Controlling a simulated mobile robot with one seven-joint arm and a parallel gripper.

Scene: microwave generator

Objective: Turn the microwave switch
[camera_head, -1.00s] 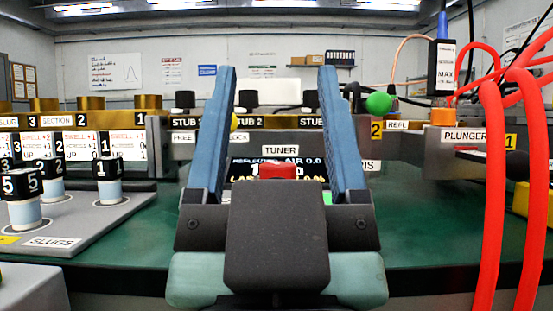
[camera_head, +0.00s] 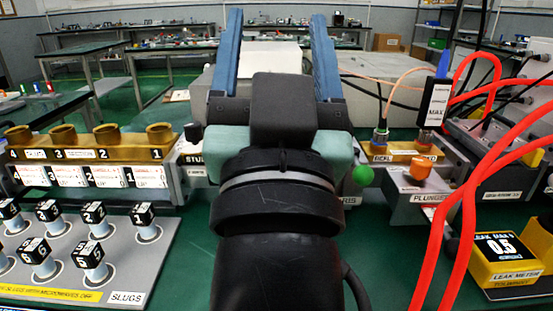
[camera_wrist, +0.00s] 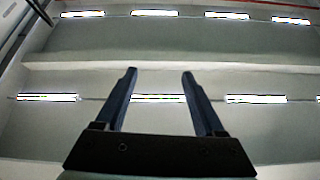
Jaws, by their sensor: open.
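No part labelled as the microwave switch can be made out now. The middle of the generator bench, where the tuner panel stood in the earlier view, is hidden behind my arm. My gripper (camera_head: 277,14) is open with its two blue fingers apart and nothing between them, in front of a pale box-like unit (camera_head: 262,62). In the wrist view my gripper (camera_wrist: 158,72) points up at the ceiling and its lights. An orange knob (camera_head: 421,168) sits on the plunger block (camera_head: 405,206) to the right, and a green ball (camera_head: 363,175) is beside my arm.
A grey slug tray (camera_head: 165,262) with several black-topped slugs lies at left, before the brass section (camera_head: 88,150). A yellow leak meter (camera_head: 508,270) reading 0.5 stands at right. Thick red cables (camera_head: 470,195) hang across the right side. Green bench top (camera_head: 190,275) shows beside my arm.

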